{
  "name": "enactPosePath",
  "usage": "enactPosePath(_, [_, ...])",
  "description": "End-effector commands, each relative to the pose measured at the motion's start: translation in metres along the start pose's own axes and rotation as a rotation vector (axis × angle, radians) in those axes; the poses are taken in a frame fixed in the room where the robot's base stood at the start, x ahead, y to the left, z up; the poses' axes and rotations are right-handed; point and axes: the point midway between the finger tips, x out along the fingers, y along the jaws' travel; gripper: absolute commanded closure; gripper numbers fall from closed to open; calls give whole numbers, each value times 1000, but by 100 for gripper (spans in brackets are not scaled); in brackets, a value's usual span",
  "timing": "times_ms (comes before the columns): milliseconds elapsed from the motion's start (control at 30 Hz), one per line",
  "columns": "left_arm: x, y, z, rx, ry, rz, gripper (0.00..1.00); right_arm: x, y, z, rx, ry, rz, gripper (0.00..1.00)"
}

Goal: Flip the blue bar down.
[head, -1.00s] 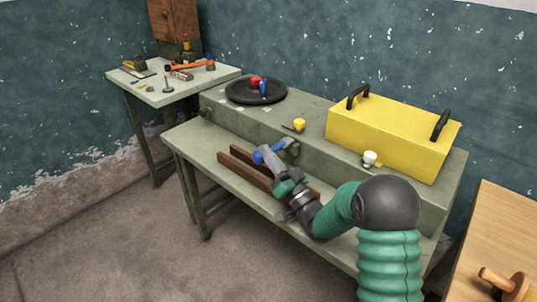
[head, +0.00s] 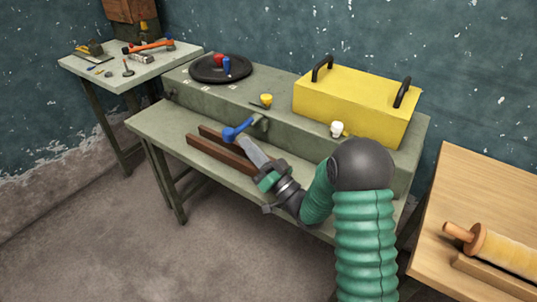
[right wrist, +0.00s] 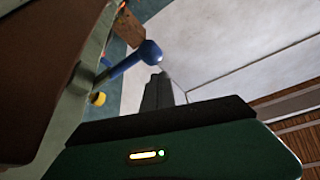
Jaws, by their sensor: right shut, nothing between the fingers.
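The blue bar (head: 239,130) sticks out from a grey mount (head: 260,123) on the front of the green bench's raised back part. It ends in a round blue knob and looks roughly level. My right gripper (head: 245,141) is shut and empty, just in front of the bar and close to its knob. In the right wrist view the bar (right wrist: 126,64) and its knob lie just beyond the shut fingertips (right wrist: 158,80). A small gap seems to lie between them, but contact is hard to tell. My left gripper is not in view.
Two brown rails (head: 222,152) lie on the bench's lower shelf beneath the gripper. A yellow box (head: 350,102) with black handles, a yellow knob (head: 266,99), a white knob (head: 337,128) and a black disc (head: 219,69) sit on the raised part. A wooden table (head: 450,190) stands at right.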

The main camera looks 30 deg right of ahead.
Motion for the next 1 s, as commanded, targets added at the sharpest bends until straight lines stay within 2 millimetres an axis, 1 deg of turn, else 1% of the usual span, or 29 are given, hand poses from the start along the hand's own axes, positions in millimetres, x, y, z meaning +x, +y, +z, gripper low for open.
enactPosePath(33, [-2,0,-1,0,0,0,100,-13,0,-5,1,-4,10,100])
enactPosePath(200, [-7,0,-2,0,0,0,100,-51,-7,-22,-2,2,8,100])
enactPosePath(300, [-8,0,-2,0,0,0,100,-68,-11,-29,-2,3,6,100])
enactPosePath(400, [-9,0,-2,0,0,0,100,-79,-13,-34,-4,5,5,100])
enactPosePath(533, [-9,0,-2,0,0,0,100,-85,-16,-36,-3,7,2,100])
enactPosePath(1000, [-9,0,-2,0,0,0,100,-85,-15,-37,-4,8,1,100])
